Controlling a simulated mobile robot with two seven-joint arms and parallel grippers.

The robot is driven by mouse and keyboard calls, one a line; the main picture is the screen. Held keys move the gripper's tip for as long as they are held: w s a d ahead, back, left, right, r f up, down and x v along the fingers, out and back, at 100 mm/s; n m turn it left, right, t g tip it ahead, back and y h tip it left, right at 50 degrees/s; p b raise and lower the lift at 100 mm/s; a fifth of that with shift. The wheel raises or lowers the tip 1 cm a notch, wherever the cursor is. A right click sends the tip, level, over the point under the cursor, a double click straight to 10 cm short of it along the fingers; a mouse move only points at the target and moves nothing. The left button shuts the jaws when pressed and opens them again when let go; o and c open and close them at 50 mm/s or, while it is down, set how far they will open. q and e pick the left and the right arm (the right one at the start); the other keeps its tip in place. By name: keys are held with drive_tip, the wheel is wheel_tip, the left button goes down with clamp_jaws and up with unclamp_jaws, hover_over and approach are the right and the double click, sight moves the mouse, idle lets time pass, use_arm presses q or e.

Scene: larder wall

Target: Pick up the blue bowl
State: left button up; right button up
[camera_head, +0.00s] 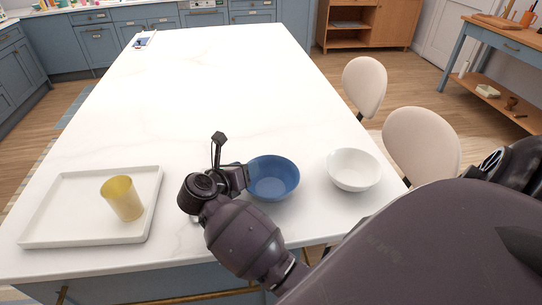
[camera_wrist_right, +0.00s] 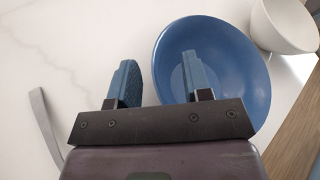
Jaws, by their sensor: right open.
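The blue bowl (camera_head: 277,178) stands upright on the white table, right beside my right gripper (camera_head: 242,174). In the right wrist view the blue bowl (camera_wrist_right: 228,88) fills the upper right. My right gripper (camera_wrist_right: 158,80) is open there, with one finger over the bowl's inside and the other outside its left rim. The rim passes between the fingers. I cannot tell whether either finger touches it. My left gripper is not in view.
A white bowl (camera_head: 354,170) stands close to the right, near the table edge. A white tray (camera_head: 60,205) with a yellow cup (camera_head: 122,199) is at left. A thin grey strip (camera_wrist_right: 45,125) lies left of the gripper. The far table (camera_head: 215,80) is mostly clear; chairs (camera_head: 420,140) stand right.

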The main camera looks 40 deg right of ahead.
drive_tip(key=shift+s+a+r, duration=0.1)
drive_tip(key=shift+a, duration=0.05)
drive_tip(key=shift+c, duration=0.3)
clamp_jaws()
